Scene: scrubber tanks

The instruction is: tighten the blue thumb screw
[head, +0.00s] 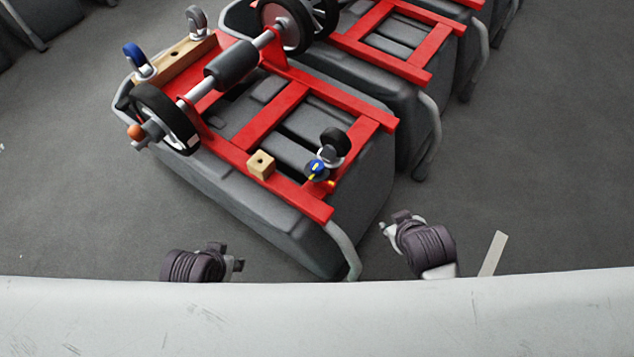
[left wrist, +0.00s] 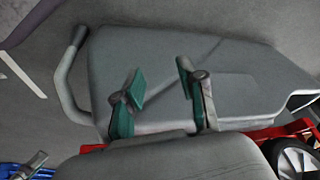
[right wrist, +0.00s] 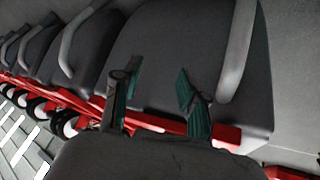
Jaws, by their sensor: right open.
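The blue thumb screw (head: 315,168), with a yellow mark on it, sits by a small black caster (head: 335,143) near the front right corner of the red frame (head: 275,183) on the upturned grey tank. My right gripper (head: 389,227) is open and empty, right of and below the screw in the head view, beside the tank. Its two fingers also stand apart in the right wrist view (right wrist: 157,92). My left gripper (head: 238,262) is in front of the tank, left of and below the screw. Its fingers stand apart and empty in the left wrist view (left wrist: 162,88). Neither wrist view clearly shows the screw.
A wooden block (head: 261,164) sits on the frame left of the screw. A grey bent tube (head: 344,250) projects at the front corner, between my grippers. More tanks stand behind.

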